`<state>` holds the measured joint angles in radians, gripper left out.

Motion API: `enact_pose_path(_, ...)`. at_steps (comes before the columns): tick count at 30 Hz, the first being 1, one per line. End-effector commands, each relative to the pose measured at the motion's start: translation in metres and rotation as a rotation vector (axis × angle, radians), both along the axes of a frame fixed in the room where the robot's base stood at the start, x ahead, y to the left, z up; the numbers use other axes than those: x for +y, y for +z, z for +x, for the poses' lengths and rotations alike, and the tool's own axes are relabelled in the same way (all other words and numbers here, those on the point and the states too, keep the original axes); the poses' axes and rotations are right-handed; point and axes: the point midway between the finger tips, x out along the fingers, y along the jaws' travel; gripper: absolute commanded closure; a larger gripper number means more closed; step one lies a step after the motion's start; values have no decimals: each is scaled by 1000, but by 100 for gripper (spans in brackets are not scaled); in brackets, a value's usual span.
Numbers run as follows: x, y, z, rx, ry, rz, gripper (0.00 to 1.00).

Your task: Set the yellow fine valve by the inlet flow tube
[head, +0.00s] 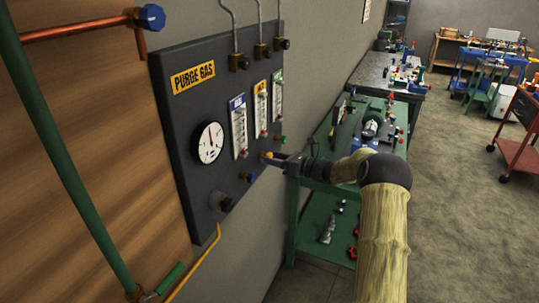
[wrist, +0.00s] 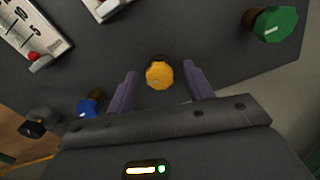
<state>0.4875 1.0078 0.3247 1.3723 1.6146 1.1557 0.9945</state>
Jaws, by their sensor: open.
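The yellow fine valve (wrist: 159,75) is a small round knob on the dark purge gas panel (head: 180,120). In the wrist view it sits between the two fingers of my gripper (wrist: 160,88), which are apart, with a gap visible on each side of the knob. In the head view my gripper (head: 272,158) reaches the panel from the right, at the yellow knob, and partly hides it. The inlet flow tubes (head: 261,110) stand in a row above, one with a yellow label. In the wrist view a tube's lower end (wrist: 113,8) shows at the top.
A blue knob (wrist: 88,106) sits left of the yellow one and a green knob (wrist: 275,23) at the upper right. A dial gauge (head: 209,142) is on the panel's left. A green bench (head: 318,172) with tools stands behind my arm.

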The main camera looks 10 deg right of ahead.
Motion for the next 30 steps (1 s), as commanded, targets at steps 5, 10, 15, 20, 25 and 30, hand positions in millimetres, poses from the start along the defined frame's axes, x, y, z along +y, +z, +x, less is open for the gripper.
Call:
enact_pose_path(5,13,1,9,0,2,0,48)
enact_pose_path(10,13,0,10,0,0,0,48)
enact_pose_path(15,13,0,9,0,1,0,60)
enact_pose_path(20,13,0,9,0,0,0,92)
enact_pose_path(25,13,0,9,-2,0,-2,93)
enact_pose_path(30,13,-1,9,-20,0,-13,93)
